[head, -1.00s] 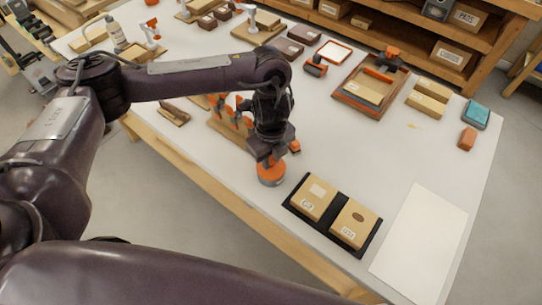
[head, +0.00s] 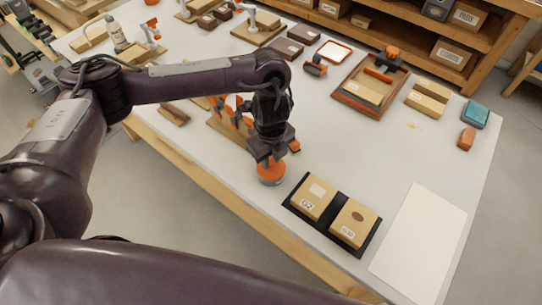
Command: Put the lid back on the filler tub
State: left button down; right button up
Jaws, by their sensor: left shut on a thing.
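My left gripper (head: 268,158) points down near the front edge of the bench, just left of the black tray. It is shut on the round orange lid (head: 271,172) of the filler tub. A thin grey rim of the tub (head: 271,184) shows directly under the lid. The lid looks roughly level and in line with the tub, but I cannot tell whether it is pressed fully down. The fingertips are partly hidden by the gripper body. My right gripper is not in view.
A black tray (head: 334,222) with two labelled tan blocks is close on the right. A wooden rack (head: 226,130) with orange-handled tools stands close behind on the left. A white sheet (head: 420,240) lies at the right. The bench middle (head: 350,150) is clear.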

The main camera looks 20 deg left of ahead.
pick_arm(q)
jog(key=c, duration=0.7)
grip_release()
jog(key=shift+r, duration=0.15)
jog(key=shift+r+p, duration=3.4)
jog(key=shift+p, duration=0.25)
grip_shut()
